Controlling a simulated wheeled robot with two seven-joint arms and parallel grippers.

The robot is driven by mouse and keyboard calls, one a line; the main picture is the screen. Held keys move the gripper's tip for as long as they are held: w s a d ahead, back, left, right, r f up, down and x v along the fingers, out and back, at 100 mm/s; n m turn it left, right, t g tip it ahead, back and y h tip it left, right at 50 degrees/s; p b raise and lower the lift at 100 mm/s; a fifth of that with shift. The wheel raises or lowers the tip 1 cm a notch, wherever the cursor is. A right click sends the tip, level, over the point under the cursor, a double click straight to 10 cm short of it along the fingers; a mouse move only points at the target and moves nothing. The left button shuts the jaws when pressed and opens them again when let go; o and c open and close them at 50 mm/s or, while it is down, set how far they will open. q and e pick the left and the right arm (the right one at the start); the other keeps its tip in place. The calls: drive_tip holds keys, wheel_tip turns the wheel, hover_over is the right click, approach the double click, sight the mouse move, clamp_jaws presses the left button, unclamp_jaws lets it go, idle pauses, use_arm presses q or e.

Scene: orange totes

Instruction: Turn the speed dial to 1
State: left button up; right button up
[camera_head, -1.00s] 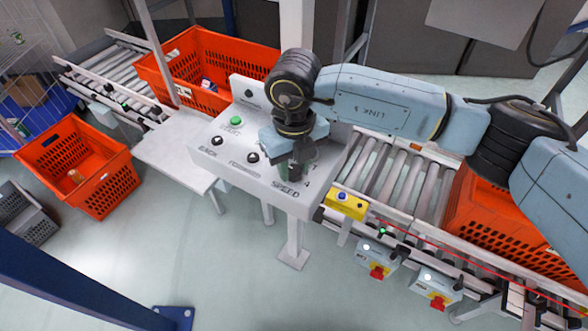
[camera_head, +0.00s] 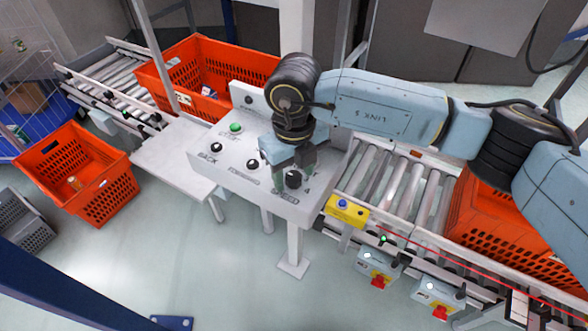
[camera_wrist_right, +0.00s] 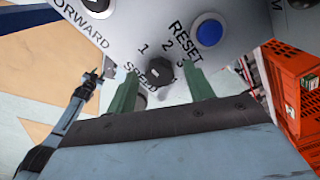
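The black speed dial (camera_head: 293,180) sits on the white control panel (camera_head: 236,180), near its front right corner. In the right wrist view the dial (camera_wrist_right: 159,68) shows with the marks 1, 2 and 3 and the word SPEED around it. My right gripper (camera_head: 292,176) points down over the panel. Its green fingers are apart, one on each side of the dial; the wrist view shows a gap between each finger and the dial (camera_wrist_right: 160,88). I cannot tell which mark the dial points to. My left gripper is not in view.
The panel also bears a green start button (camera_head: 236,127), black knobs and a blue reset button (camera_wrist_right: 209,33). Orange totes (camera_head: 85,170) stand around. A roller conveyor (camera_head: 400,185) with a yellow button box (camera_head: 346,210) lies to the right.

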sight(294, 176)
wheel_tip(294, 176, up, 14)
drive_tip(key=shift+f, duration=0.25)
idle(0.3)
idle(0.3)
